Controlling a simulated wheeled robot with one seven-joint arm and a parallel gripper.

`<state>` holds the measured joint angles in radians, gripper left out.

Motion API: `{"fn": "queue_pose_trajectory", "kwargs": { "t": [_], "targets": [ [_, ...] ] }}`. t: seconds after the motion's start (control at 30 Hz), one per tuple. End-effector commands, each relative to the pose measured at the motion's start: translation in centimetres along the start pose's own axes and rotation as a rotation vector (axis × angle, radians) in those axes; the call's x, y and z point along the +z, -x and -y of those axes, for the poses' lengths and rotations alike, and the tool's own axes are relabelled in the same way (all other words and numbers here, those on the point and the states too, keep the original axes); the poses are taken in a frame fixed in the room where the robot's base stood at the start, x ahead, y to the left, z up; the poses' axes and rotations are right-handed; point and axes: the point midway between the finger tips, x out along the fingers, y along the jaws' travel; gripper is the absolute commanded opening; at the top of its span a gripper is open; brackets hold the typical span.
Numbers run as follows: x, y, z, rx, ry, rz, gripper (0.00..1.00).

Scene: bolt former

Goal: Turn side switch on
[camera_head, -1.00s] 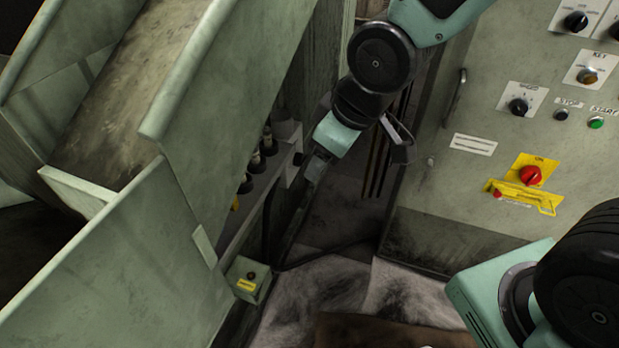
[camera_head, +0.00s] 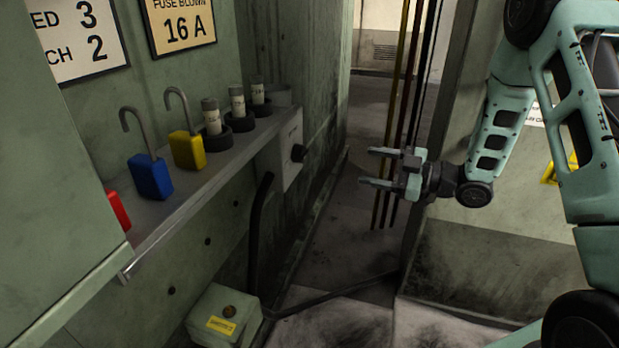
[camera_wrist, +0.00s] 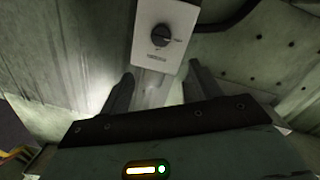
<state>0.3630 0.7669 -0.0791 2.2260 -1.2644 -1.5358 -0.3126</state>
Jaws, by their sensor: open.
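The side switch is a pale grey box (camera_head: 287,160) with a black knob (camera_head: 298,152) on its face, at the far end of the shelf in the head view. In the wrist view the switch box (camera_wrist: 165,20) is at the top centre, with its round black knob (camera_wrist: 161,35) facing me. A small pointer line shows on the knob, but the labels are too small to read. My gripper (camera_head: 378,168) is open and empty, to the right of the switch and apart from it, with its fingers pointing left toward it. The open fingers (camera_wrist: 158,90) also show in the wrist view.
The shelf (camera_head: 190,200) holds red, blue (camera_head: 150,177) and yellow (camera_head: 187,150) padlocks and several fuses (camera_head: 238,105). A small box with a yellow label (camera_head: 224,322) sits low below it. Thin vertical rods (camera_head: 400,90) stand behind my gripper.

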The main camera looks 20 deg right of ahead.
Motion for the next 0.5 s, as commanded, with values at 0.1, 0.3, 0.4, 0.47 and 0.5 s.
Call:
{"fn": "queue_pose_trajectory", "kwargs": {
  "t": [0.1, 0.3, 0.4, 0.47, 0.5],
  "targets": [
    [1.0, 0.8, 0.4, 0.002, -0.002, -0.038, 0.64],
    [0.8, -0.8, 0.5, 0.0, 0.0, -0.05, 0.64],
    [0.7, -2.7, 0.5, -0.002, 0.002, -0.051, 0.64],
    [0.7, -3.9, 0.5, -0.001, 0.001, -0.05, 0.64],
    [0.7, -4.8, 0.6, -0.002, 0.002, -0.05, 0.64]
  ]
}}
